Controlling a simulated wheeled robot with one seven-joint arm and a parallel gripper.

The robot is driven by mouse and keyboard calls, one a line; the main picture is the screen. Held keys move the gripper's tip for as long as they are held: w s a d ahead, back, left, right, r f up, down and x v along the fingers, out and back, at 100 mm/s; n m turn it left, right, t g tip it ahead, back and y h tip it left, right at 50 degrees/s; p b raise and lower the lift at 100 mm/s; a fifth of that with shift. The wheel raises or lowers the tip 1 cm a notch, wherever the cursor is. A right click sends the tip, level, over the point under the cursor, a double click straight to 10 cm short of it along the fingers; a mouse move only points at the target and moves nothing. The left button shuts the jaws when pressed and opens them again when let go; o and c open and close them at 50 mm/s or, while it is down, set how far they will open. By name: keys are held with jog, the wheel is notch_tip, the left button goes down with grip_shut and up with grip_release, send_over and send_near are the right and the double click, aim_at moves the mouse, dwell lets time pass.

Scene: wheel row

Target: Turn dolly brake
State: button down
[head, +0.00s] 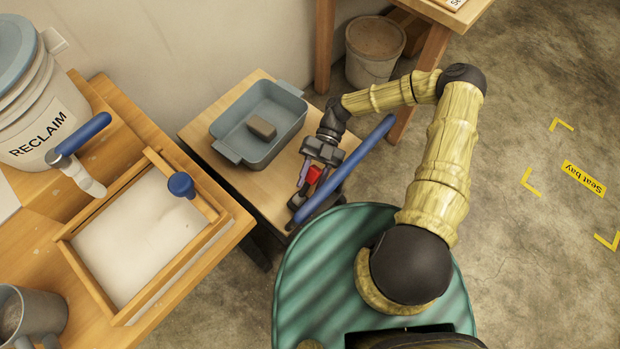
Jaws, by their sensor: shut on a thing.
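The dolly (208,128) is a low wooden platform in the middle of the head view, with a long blue push bar (345,171) slanting along its right side. The small red brake piece (314,174) shows near the dolly's front right corner, by the lower end of the bar. My gripper (308,178) reaches down from above to this corner and is shut on the red brake piece. The fingers and bar partly hide the brake, so its exact angle cannot be told.
A grey-blue tub (262,155) with a brown block (261,128) stands on the dolly. A wooden bench (236,226) at left holds a white RECLAIM bucket (50,125), a framed white slab (130,240) and a grey mug (35,312). Floor marked "Seat bay" (584,178) is clear at right.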

jog(key=c, duration=0.9)
grip_release()
jog(key=shift+s+d+f, duration=0.15)
jog(key=shift+s+d, duration=0.05)
jog(key=shift+d, duration=0.1)
jog(key=shift+c, duration=0.2)
jog(key=shift+w+a, duration=0.1)
jog(key=b+v, duration=0.1)
jog(key=v, duration=1.6)
jog(key=shift+w, duration=0.25)
jog(key=shift+a, duration=0.15)
